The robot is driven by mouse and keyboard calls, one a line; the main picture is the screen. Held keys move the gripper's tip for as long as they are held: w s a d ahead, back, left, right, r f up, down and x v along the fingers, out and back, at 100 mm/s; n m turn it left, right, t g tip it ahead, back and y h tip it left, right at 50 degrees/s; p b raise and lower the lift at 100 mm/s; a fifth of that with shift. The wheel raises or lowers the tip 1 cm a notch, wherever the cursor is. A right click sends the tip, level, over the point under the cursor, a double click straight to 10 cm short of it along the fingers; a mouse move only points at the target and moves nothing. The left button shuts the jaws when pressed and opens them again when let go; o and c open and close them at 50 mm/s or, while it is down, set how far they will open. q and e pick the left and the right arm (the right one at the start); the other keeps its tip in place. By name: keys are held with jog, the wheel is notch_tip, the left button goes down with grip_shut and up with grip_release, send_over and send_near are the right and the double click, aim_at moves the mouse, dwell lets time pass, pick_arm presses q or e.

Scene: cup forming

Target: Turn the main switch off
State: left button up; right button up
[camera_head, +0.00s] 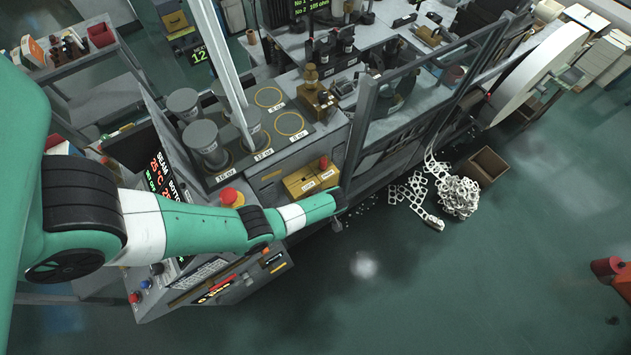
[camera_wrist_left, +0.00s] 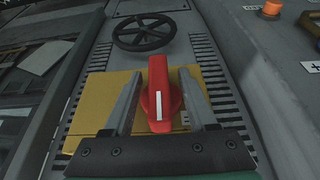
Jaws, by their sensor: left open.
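The main switch (camera_wrist_left: 159,98) is a red rotary handle on a yellow plate (camera_wrist_left: 100,100) in the left wrist view. Its handle stands upright in the picture, with a white line near its lower end. My left gripper (camera_wrist_left: 161,74) is open, with one finger on each side of the handle. Narrow gaps seem to show between fingers and handle; I cannot tell if either touches. In the head view my left gripper (camera_head: 339,205) is at the machine's front side, and I cannot make out the switch there. My right gripper is not in view.
A black handwheel (camera_wrist_left: 144,32) is beyond the switch, with vent slots on both sides. An orange button (camera_wrist_left: 271,9) is on the panel at right. In the head view, a red emergency button (camera_head: 231,196) is beside my left arm. Paper scrap (camera_head: 457,196) lies on the floor.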

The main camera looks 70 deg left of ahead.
pick_arm(q)
jog(key=shift+a+f, duration=0.1)
grip_shut()
dwell(0.5)
